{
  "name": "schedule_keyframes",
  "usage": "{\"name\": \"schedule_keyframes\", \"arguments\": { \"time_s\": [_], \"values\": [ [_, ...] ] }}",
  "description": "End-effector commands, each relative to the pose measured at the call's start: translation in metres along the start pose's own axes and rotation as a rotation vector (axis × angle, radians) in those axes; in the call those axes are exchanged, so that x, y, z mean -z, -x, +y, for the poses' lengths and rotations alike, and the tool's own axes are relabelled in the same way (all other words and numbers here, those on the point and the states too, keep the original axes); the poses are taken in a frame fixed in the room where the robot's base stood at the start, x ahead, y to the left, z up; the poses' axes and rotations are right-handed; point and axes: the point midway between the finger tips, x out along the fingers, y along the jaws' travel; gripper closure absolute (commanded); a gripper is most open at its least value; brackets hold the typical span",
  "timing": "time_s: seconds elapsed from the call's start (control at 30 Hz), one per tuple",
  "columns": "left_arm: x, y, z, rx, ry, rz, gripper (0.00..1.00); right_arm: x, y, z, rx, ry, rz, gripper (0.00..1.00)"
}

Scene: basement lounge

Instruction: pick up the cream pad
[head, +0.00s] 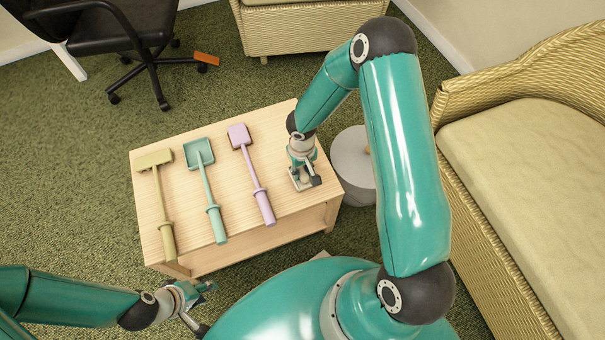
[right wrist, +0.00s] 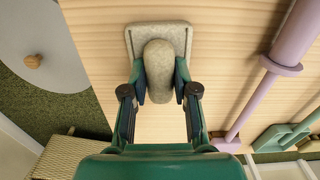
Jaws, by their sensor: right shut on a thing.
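The cream pad (right wrist: 133,42) is a pale, speckled flat plate with a rounded grip on top. In the right wrist view my right gripper (right wrist: 162,92) is shut on that grip, one finger on each side. In the head view the pad (head: 299,183) shows only in small part below my right gripper (head: 303,176), at the right end of the wooden table (head: 290,222). It is at or very close to the tabletop; I cannot tell if there is a gap. My left gripper (head: 203,304) is low in front of the table, empty, its fingers spread.
Three long-handled tools lie on the table: olive (head: 163,205), teal (head: 209,192) and lilac (head: 252,175). A grey round stool or bin (head: 350,160) stands right of the table. A wicker sofa (head: 540,170) is further right. An office chair (head: 120,30) stands at the back left.

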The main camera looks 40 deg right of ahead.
Motion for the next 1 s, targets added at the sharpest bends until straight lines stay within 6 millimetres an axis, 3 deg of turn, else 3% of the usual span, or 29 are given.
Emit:
{"name": "schedule_keyframes", "arguments": {
  "time_s": [0.3,0.53,0.77,1.0],
  "values": [
    [0.000,0.000,0.000,0.000,0.000,0.000,0.60,-0.001,0.001,0.000,0.000,0.000,-0.003,1.00],
    [0.000,0.006,0.002,0.000,0.000,0.000,0.60,0.000,0.019,0.001,-0.001,-0.001,0.000,1.00],
    [0.000,0.019,0.007,0.000,0.000,0.000,0.60,0.000,0.066,0.001,0.000,-0.001,0.002,1.00],
    [0.000,0.035,0.013,0.000,0.000,0.000,0.60,0.001,0.134,0.001,0.000,-0.002,0.004,1.00]
  ]
}}
